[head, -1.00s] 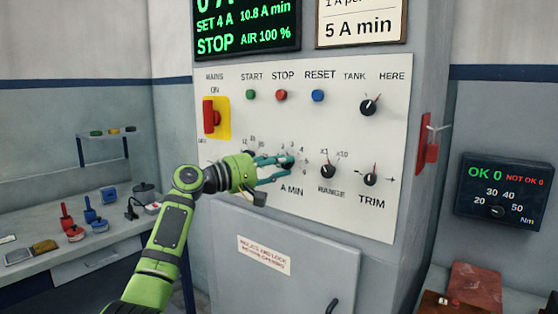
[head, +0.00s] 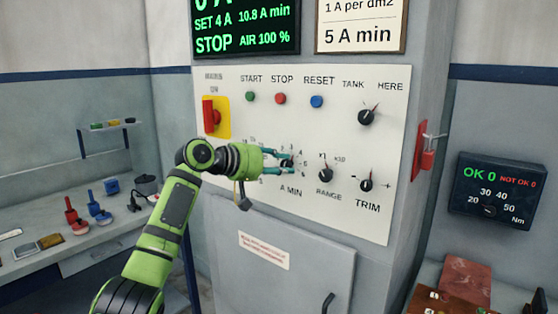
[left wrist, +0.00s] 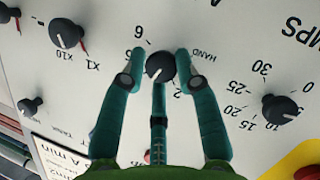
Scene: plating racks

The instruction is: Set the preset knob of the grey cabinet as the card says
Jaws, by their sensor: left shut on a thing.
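The grey cabinet (head: 330,95) carries a pale panel of knobs. My left gripper (head: 284,162) is at the black knob (head: 288,164) above the A MIN lettering, with its teal fingers shut on it. In the left wrist view the fingers (left wrist: 160,68) touch both sides of this knob (left wrist: 159,65). Its white pointer line slants to the lower left of that view. The marks 6, HAND and 2 show around it; fingers hide others. The framed card (head: 360,27) above reads "1 A per dm2" and "5 A min". My right gripper is not in view.
A green-lettered display (head: 245,28) reads SET 4 A, 10.8 A min, STOP. The RANGE knob (head: 326,174) and TRIM knob (head: 366,185) sit to the right. A red mains switch (head: 211,116) is at upper left. A side bench (head: 80,248) holds small tools.

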